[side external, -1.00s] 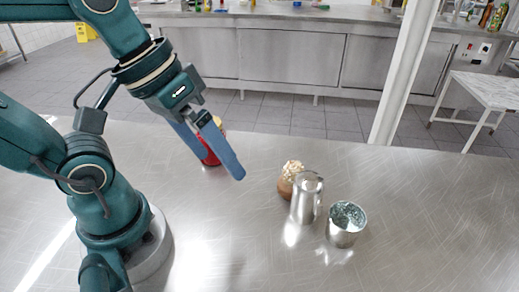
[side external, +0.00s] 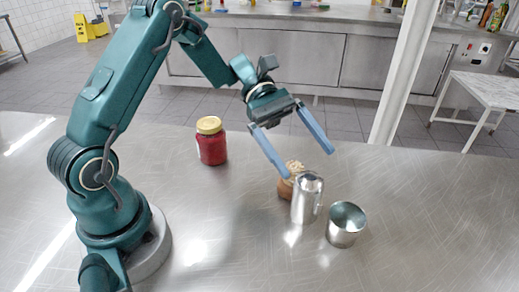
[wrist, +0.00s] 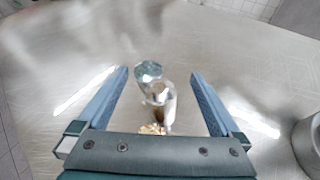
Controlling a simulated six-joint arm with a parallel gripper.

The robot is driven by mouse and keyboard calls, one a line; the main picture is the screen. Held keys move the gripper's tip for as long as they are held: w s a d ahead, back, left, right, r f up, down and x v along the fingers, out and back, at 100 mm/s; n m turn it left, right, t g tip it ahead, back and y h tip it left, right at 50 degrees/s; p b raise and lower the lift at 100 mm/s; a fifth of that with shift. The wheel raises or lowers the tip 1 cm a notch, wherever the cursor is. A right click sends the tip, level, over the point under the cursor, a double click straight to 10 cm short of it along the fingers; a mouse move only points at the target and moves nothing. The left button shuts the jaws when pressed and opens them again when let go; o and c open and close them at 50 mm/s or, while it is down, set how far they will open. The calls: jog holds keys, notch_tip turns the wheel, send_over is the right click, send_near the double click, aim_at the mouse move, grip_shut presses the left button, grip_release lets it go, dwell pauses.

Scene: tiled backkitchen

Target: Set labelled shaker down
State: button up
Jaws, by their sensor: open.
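A shiny steel cylinder with a domed top, seemingly the shaker (side external: 308,200), stands upright on the steel table. I can make out no label on it. My gripper (side external: 308,164) is open and empty, tilted downward, with its blue fingers spread above and behind the shaker. In the wrist view the shaker (wrist: 160,97) shows between the fingers. A brown item with a pale crumbly top (side external: 286,189) sits right behind the shaker, partly hidden by it. An open steel cup (side external: 345,229) stands to the shaker's right.
A red jar with a yellow lid (side external: 211,141) stands upright farther back, to the left of the gripper. The steel table (side external: 420,235) is clear at the right and at the front. A white post (side external: 400,80) rises beyond its far edge.

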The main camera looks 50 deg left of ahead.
aim_at(299, 175)
jog(key=f+n, duration=0.1)
jog(key=a+f, duration=0.1)
jog(key=f, duration=0.1)
jog(key=a+f+n+h, duration=0.1)
jog(key=f, duration=0.1)
jog(key=shift+w+f+n+t, duration=0.1)
jog(key=shift+w+n+t, duration=0.05)
jog(key=shift+n+t, duration=0.2)
jog(key=shift+x, duration=2.55)
grip_shut()
